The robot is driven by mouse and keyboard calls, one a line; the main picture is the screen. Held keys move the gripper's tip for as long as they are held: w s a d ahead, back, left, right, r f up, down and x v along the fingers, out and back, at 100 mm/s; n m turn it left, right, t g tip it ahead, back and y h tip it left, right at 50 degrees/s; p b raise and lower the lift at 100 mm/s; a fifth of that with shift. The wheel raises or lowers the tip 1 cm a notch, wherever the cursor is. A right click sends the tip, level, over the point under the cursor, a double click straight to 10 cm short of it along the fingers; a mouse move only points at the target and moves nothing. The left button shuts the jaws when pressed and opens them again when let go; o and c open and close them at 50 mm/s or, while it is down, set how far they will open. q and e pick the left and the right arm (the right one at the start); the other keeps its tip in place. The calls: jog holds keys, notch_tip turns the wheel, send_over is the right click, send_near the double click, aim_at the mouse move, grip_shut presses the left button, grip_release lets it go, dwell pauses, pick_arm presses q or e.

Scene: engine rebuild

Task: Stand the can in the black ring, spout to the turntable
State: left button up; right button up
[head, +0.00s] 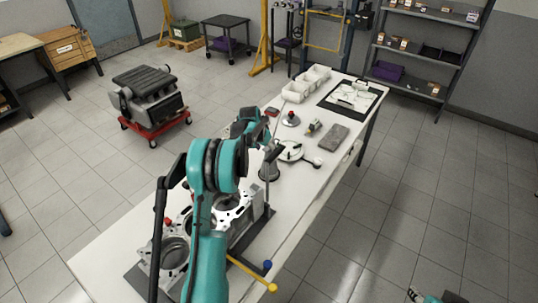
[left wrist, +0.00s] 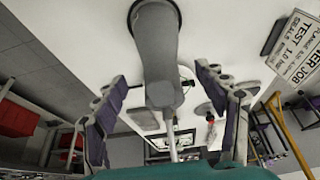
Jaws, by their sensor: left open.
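The grey can (head: 268,168) stands on the white bench beyond the engine block, partly hidden by my left arm. In the left wrist view the can (left wrist: 158,48) has a dark ring-like edge (left wrist: 133,14) around its foot; I cannot tell whether this is the black ring or the can's own rim. Its thin spout (left wrist: 172,148) points away from the foot.
The engine block (head: 235,212) stands near my left arm on the bench (head: 110,255). A yellow-ended tool (head: 252,275) sticks out at the near edge.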

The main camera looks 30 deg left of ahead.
pick_arm(q)
jog(key=v, duration=0.6)
jog(key=shift+s+r+p, duration=0.1)
jog(key=shift+r+p, duration=0.1)
jog(key=shift+p, duration=0.2)
